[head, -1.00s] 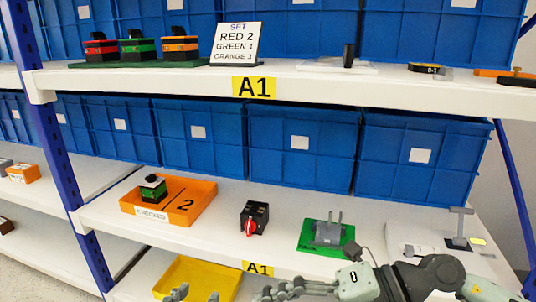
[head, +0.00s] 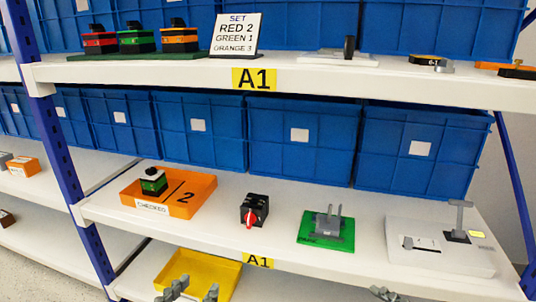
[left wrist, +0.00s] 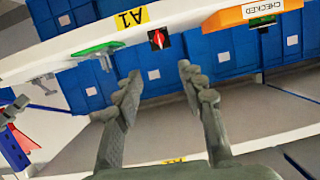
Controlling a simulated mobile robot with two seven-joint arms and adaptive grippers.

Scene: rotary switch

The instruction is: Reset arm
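My left gripper (head: 194,293) shows at the bottom edge of the head view, before the yellow bin. In the left wrist view its two fingers (left wrist: 160,85) are apart with nothing between them. A small grey part of my right gripper (head: 385,294) shows at the bottom edge; the rest is out of frame. A black box with a red rotary knob (head: 254,210) stands on the middle shelf, apart from both grippers. It also shows in the left wrist view (left wrist: 158,39). A green switch box (head: 153,181) stands in the left part of the orange CHECKED tray (head: 196,201).
Red (head: 99,38), green and orange switches stand on the top shelf beside a sign (head: 236,35). A green-based fixture (head: 326,238) and a white panel (head: 430,256) stand on the middle shelf. A yellow bin (head: 215,272) is below. Blue crates line the back.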

